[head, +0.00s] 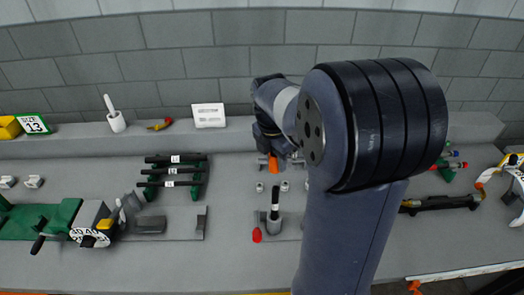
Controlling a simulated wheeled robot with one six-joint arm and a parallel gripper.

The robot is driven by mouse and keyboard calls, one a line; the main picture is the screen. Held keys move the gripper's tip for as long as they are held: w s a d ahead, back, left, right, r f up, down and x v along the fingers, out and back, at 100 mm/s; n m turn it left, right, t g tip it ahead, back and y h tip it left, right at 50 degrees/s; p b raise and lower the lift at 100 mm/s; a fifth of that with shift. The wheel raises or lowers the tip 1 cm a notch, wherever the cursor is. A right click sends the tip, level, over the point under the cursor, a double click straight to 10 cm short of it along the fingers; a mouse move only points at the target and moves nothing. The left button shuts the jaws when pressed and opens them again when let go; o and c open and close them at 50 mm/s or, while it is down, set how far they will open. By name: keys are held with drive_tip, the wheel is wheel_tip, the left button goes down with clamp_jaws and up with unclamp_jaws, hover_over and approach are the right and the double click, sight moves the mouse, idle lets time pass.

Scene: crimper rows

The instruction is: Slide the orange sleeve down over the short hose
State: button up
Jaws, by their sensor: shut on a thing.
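A short black hose (275,203) with a white label stands upright in a grey holder (290,225) near the middle of the bench. My gripper (273,156) is above and behind it in the picture, partly hidden by my own arm. An orange piece, which looks like the orange sleeve (273,163), shows at the fingertips, and the gripper is shut on it. The sleeve appears apart from the hose top, with a gap between them in the picture. Its exact height and alignment over the hose cannot be told from this view.
Several black hoses (175,171) lie on a green rack to the left. A green crimper with a numbered dial (90,236) stands further left. A small red piece (257,235) is beside the holder. A white card (208,115) stands on the back ledge. My arm hides the bench right of centre.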

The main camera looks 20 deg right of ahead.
drive_tip(key=shift+s+d+r, duration=0.1)
drive_tip(key=shift+s+r, duration=0.15)
drive_tip(key=shift+s, duration=0.25)
drive_tip(key=b, duration=0.4)
hover_over(276, 199)
drive_tip(key=w, duration=0.1)
drive_tip(key=shift+d+f, duration=0.2)
drive_tip(key=shift+f, duration=2.75)
drive_tip(key=shift+p, duration=0.75)
drive_tip(key=shift+f+b, duration=3.65)
drive_tip(key=shift+f, duration=1.65)
